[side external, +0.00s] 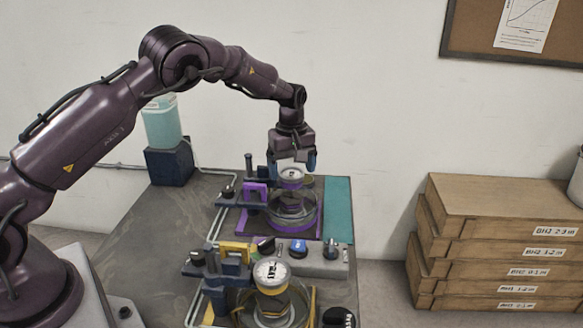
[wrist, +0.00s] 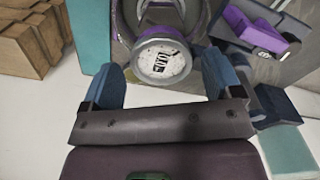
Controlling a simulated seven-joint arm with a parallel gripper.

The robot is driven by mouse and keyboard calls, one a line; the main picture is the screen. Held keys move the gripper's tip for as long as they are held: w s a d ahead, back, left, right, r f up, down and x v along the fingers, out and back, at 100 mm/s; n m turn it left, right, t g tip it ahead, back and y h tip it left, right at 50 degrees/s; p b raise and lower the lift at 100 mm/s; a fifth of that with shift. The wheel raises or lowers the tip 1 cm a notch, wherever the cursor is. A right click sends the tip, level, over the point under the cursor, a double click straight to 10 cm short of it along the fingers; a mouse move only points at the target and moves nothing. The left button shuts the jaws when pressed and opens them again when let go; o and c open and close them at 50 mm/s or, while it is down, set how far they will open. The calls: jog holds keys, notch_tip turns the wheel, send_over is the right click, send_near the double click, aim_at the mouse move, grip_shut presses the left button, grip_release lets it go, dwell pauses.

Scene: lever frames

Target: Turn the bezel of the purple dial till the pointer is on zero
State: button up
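The purple dial (side external: 292,171) stands on top of the purple-banded round device at the back of the bench. In the wrist view the dial's white face (wrist: 160,63) with black marks sits inside a grey bezel with a purple band. The pointer is too small to read. My gripper (side external: 293,160) is above and around the dial, pointing down. In the wrist view its blue fingers stand wide apart, one on each side of the dial, with gaps between them and the bezel. Nothing is held.
A similar yellow dial device (side external: 271,272) stands nearer the front. A grey box with knobs (side external: 308,256) lies between the two devices. A purple bracket (side external: 257,193) stands left of the purple device. A teal strip (side external: 339,205) lies to its right. Wooden boxes (side external: 500,242) are stacked at right.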

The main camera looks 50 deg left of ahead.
aim_at(281, 177)
jog(key=shift+s+f, duration=0.1)
jog(key=shift+f, duration=0.05)
jog(key=shift+m, duration=0.6)
jog(key=m, duration=0.5)
jog(key=shift+a, duration=0.1)
jog(key=m, duration=0.8)
notch_tip(281, 177, up, 13)
jog(key=s+d+r+t, duration=0.1)
jog(key=s+d+r, duration=0.1)
jog(key=s, duration=0.6)
jog(key=s+d+r, duration=0.2)
jog(key=s, duration=0.6)
jog(key=s+d+r+t, duration=0.1)
jog(key=s+d+r, duration=0.1)
jog(key=s, duration=0.5)
jog(key=shift+s+d+r+n+t, duration=0.3)
jog(key=shift+s+d+r+n, duration=0.05)
jog(key=shift+s+r+n, duration=0.05)
